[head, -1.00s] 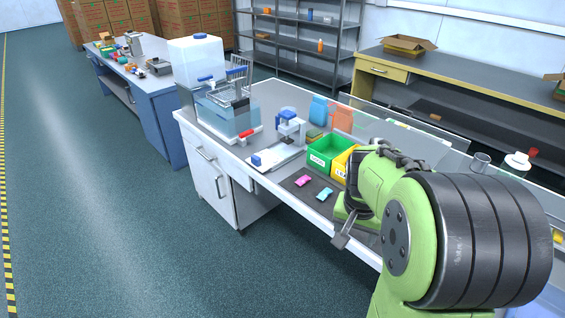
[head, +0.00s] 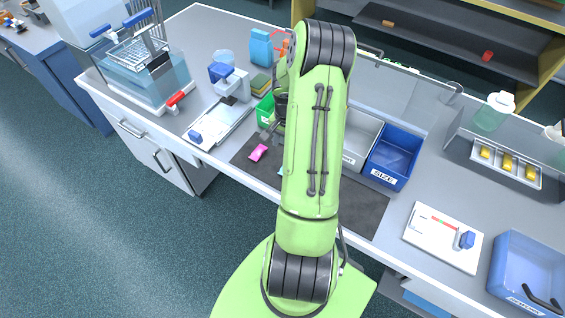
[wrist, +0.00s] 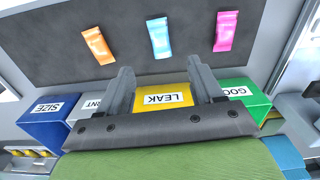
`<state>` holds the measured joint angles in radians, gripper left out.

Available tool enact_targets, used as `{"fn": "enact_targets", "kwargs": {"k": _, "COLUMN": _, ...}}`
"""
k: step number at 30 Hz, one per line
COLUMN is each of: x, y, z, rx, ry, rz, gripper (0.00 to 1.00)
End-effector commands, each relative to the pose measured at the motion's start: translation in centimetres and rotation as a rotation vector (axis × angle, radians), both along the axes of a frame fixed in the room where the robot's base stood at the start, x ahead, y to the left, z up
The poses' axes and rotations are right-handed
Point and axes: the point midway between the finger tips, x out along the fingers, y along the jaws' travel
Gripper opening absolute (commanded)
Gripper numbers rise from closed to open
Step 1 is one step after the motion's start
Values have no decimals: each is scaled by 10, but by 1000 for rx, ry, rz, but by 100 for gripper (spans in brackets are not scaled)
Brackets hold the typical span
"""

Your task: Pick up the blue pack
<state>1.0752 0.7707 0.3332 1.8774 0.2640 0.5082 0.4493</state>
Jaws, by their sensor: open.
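The blue pack (wrist: 158,38) lies flat on the dark mat (wrist: 120,28), between an orange pack (wrist: 97,45) and a pink pack (wrist: 225,31) in the wrist view. In the head view only a sliver of the blue pack (head: 281,171) shows beside my arm; the pink pack (head: 258,153) is clear of it. My gripper (wrist: 162,72) is open and empty, its two fingers spread apart. In the wrist picture the blue pack appears just beyond the fingertips, between their lines and apart from them. The head view mostly hides my gripper behind my arm.
A row of labelled bins stands along the mat: green (wrist: 245,95), yellow LEAK (wrist: 165,97), a pale one (wrist: 90,103) and blue SIZE (wrist: 45,117). A sealing device (head: 228,82) stands left of the mat. A white board with a gauge (head: 443,238) lies to its right.

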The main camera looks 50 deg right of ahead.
Motion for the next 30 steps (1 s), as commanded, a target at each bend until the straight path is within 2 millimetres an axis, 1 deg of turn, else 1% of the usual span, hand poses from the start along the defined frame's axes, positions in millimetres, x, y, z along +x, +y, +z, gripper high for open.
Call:
{"fn": "enact_targets", "kwargs": {"k": 1, "x": 0, "y": 1, "z": -15, "rx": 6, "ry": 2, "rz": 1, "gripper": 66}}
{"fn": "enact_targets", "kwargs": {"k": 3, "x": 0, "y": 1, "z": -33, "rx": 6, "ry": 1, "rz": 2, "gripper": 66}}
{"fn": "enact_targets", "kwargs": {"k": 6, "x": 0, "y": 1, "z": -53, "rx": 2, "ry": 0, "rz": 2, "gripper": 66}}
{"fn": "enact_targets", "kwargs": {"k": 11, "x": 0, "y": 1, "z": -71, "rx": 2, "ry": -1, "rz": 3, "gripper": 66}}
{"fn": "enact_targets", "kwargs": {"k": 15, "x": -3, "y": 1, "z": -97, "rx": 4, "ry": 1, "rz": 0, "gripper": 66}}
{"fn": "enact_targets", "kwargs": {"k": 18, "x": -2, "y": 0, "z": -112, "rx": 1, "ry": -1, "rz": 3, "gripper": 66}}
{"fn": "enact_targets", "kwargs": {"k": 21, "x": -2, "y": 0, "z": -117, "rx": -1, "ry": -1, "rz": 3, "gripper": 66}}
{"fn": "enact_targets", "kwargs": {"k": 26, "x": -2, "y": -1, "z": -117, "rx": -2, "ry": -1, "rz": 3, "gripper": 66}}
{"fn": "enact_targets", "kwargs": {"k": 30, "x": -2, "y": 0, "z": -117, "rx": -1, "ry": -1, "rz": 3, "gripper": 44}}
